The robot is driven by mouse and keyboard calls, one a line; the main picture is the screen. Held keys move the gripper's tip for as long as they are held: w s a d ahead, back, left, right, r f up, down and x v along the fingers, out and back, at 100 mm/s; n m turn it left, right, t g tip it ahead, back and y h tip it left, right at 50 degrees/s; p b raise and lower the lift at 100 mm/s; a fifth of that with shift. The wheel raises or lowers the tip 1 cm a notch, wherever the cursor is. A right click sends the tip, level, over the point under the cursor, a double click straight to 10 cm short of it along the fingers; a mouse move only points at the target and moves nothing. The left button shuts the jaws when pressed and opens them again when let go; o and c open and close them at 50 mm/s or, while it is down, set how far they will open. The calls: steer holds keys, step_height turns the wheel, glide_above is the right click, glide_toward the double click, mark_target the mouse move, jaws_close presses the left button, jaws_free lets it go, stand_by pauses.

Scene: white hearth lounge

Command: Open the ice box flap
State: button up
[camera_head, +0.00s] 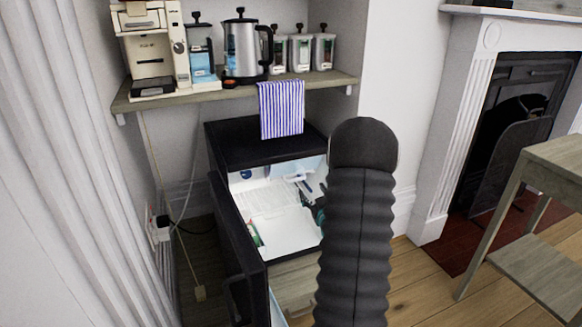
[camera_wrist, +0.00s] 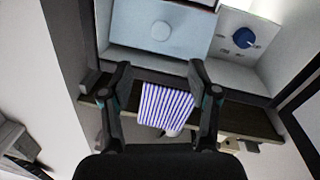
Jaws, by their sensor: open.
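The small black fridge (camera_head: 262,150) stands under the wooden shelf with its door (camera_head: 238,250) swung open to the left. The ice box flap (camera_wrist: 160,25) looks like the pale blue panel with a round disc in the upper wrist view; it appears shut, though its top part is cut off. A pale panel (camera_head: 308,165) at the upper right of the interior seems to be the same flap. My gripper (camera_wrist: 160,72) is open and empty, its fingertips pointing towards the flap, apart from it as far as I can tell. In the head view my arm mostly hides the gripper.
A blue dial (camera_wrist: 243,37) sits beside the flap. A kettle (camera_head: 243,48) and jars stand above. A wooden side table (camera_head: 555,165) and fireplace are at right; floor between is clear.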

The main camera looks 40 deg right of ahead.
mark_target(300, 172)
steer(key=p+x, duration=0.1)
steer(key=x, duration=1.3)
steer(key=shift+w+a, duration=0.1)
jaws_close()
